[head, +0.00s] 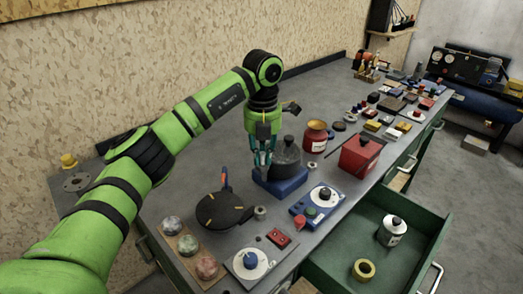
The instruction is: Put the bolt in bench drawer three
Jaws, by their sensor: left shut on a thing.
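My left gripper (264,158) hangs over the bench (184,205), fingers pointing down, in front of and just left of a dark grey round-topped object on a blue base (287,183). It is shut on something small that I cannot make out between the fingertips. I cannot pick out the bolt for certain. A green bench drawer (325,262) stands open at the lower right, holding a white bottle with a black cap (391,231) and a yellow ring (363,269). I cannot read a drawer number. My right gripper is not in view.
Near the gripper stand a black round tool (224,211), a red jar (315,138), a red box (360,153) and a blue device with a dial (317,202). Several small items crowd the far bench.

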